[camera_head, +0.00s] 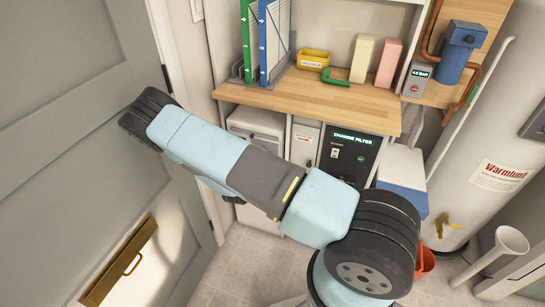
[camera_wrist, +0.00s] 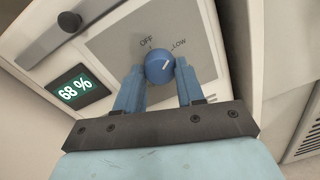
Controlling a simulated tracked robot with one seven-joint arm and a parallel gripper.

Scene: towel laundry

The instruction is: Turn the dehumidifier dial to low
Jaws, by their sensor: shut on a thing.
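The dehumidifier's blue round dial (camera_wrist: 159,67) sits on a grey panel (camera_wrist: 112,45) in the wrist view. OFF is printed above the dial and LOW to its upper right. A display (camera_wrist: 74,90) left of the dial reads 68 %. In the head view my arm hides the gripper and the dial.
A wooden counter (camera_head: 300,98) carries a yellow bin (camera_head: 313,60), upright boards and two blocks. Below it are white units (camera_head: 258,122) and a black panel reading CHANGE FILTER (camera_head: 352,137). A grey door (camera_head: 70,130) is at left, a white tank (camera_head: 480,150) at right.

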